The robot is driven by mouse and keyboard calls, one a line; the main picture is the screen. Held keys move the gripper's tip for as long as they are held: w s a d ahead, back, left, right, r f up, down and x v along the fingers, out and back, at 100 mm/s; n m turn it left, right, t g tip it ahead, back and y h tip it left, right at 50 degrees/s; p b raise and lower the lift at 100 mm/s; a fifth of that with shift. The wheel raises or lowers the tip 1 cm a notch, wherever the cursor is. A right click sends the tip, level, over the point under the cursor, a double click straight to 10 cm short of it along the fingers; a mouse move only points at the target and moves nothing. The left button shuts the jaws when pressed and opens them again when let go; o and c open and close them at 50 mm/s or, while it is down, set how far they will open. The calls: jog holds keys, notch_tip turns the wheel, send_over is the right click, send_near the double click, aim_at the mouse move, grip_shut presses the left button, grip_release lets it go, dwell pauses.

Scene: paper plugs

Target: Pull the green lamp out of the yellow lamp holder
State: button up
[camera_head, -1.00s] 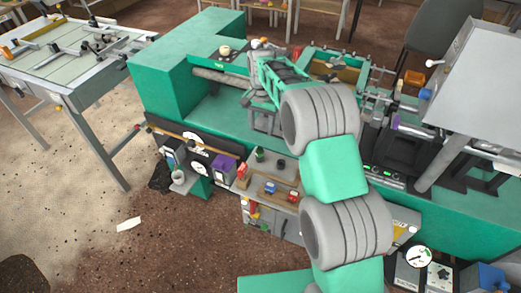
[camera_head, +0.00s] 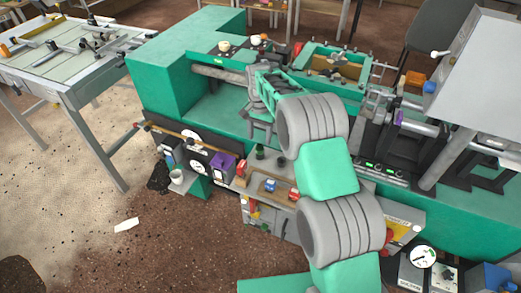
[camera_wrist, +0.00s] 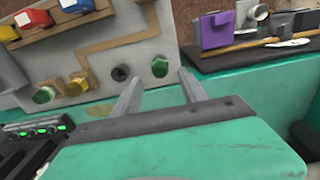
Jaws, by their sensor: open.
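In the wrist view a green lamp (camera_wrist: 43,94) sits at the left in a yellowish ring that looks like the yellow lamp holder. A second green, round-topped piece (camera_wrist: 160,67) stands ahead, in line with the gap between my fingertips. A dark round socket or plug (camera_wrist: 120,73) is between them, and a yellow-tan piece (camera_wrist: 78,83) is beside the left lamp. My gripper (camera_wrist: 160,76) is open and empty, its two grey fingers apart and pointing at the panel. It appears apart from both green pieces; the exact distance is unclear.
Blue, red and yellow blocks (camera_wrist: 72,5) stand on a board at the upper left of the wrist view. A purple box (camera_wrist: 217,28) is on a dark shelf at the right. Green indicator lights (camera_wrist: 40,130) line a black unit at lower left. The green bench (camera_head: 215,105) lies beneath my arm.

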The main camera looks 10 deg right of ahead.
aim_at(260, 145)
jog(key=shift+f+b, duration=1.15)
jog(key=shift+f, duration=0.85)
jog(key=shift+c, duration=0.3)
grip_shut()
dwell(0.4)
